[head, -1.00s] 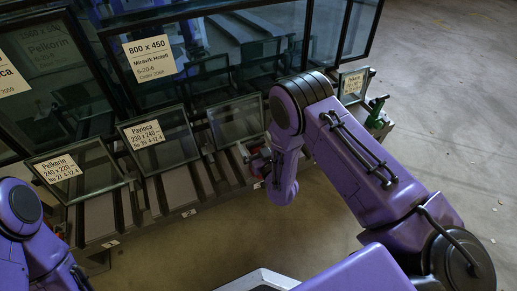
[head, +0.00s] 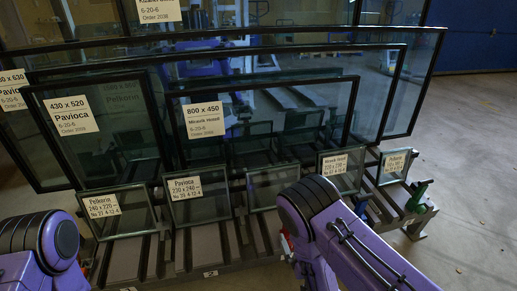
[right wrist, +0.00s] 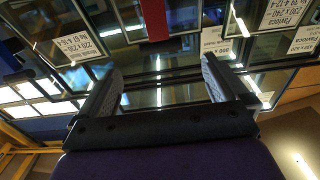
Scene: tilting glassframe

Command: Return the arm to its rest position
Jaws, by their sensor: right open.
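In the right wrist view my right gripper (right wrist: 160,85) is open, its two dark fingers apart with nothing held between them. Behind the fingers are glass panes and labels, seen upside down. In the head view my purple right arm (head: 345,240) comes in from the lower right, in front of the lower rack. Its gripper is mostly hidden behind the arm, with only a small part showing low down. My purple left arm (head: 40,245) shows at the lower left, and its gripper is out of the picture.
A rack (head: 185,270) holds several small framed panes, such as the Pavioca pane (head: 190,208). Large labelled glass panes (head: 270,90) lean behind them. A green clamp (head: 418,192) is at the rack's right end. Open floor (head: 465,215) lies to the right.

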